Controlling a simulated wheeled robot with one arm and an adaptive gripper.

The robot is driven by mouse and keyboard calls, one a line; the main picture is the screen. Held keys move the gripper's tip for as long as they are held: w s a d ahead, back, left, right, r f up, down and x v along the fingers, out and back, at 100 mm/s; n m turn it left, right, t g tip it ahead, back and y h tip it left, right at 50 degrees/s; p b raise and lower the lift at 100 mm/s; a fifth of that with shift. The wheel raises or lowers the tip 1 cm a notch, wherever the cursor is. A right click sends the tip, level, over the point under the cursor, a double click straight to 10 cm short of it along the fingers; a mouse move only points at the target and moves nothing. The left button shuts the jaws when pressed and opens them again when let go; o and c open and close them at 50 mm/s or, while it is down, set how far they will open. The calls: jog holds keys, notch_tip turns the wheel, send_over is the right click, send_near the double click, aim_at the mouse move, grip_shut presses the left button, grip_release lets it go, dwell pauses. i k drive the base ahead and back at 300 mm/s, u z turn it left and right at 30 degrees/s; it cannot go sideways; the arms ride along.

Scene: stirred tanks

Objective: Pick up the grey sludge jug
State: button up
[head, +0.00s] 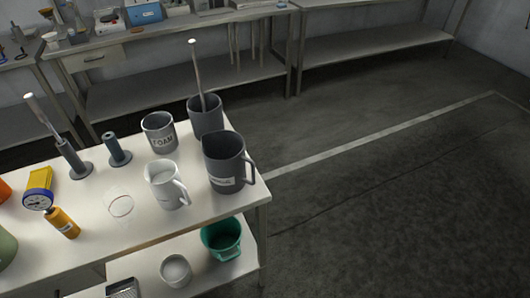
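A dark grey jug (222,150) stands upright at the right end of the white table (128,232). Its handle is on its right side, and it bears a small white label too small to read. It is the large grey jug with a handle in view; no gripper is near it. It partly overlaps the dark grey pot (203,120) behind it, which holds a tall rod. A white jug (163,187) stands to its left, with its handle turned towards the grey jug. My gripper is not in view.
A grey can marked FOAM (159,138) stands behind the white jug. A clear glass vessel (119,203), a yellow gauge (38,193) and grey stands (116,150) are further left. A green jug (221,238) sits on the lower shelf. Open floor (400,210) lies right of the table.

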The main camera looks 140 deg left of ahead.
aim_at(223, 151)
jog(key=u, duration=4.65)
jog(key=k, duration=0.45)
jog(key=u, duration=0.8)
jog(key=i, duration=0.85)
jog(key=z, duration=0.35)
